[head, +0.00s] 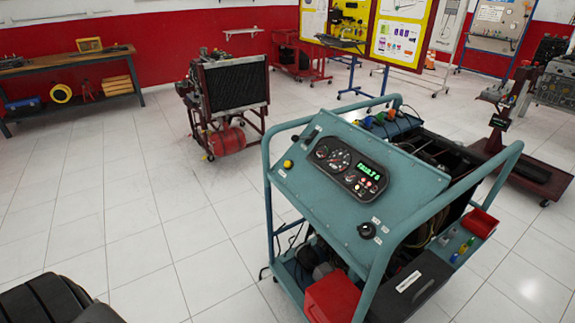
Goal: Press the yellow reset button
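The yellow reset button (288,164) is a small round knob near the left edge of the sloping teal panel (330,205) of an engine trainer. The panel also carries a black gauge cluster (345,168) with a lit green readout, and a dark round knob (367,230) near its lower right corner. Nothing covers the yellow button and nothing touches it. Neither of my grippers can be made out in the head view.
The trainer's teal tube frame (268,205) runs around the panel. A red box (331,298) sits low at its front, and a red tray (480,223) is at its right. A radiator stand (232,88) stands behind.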

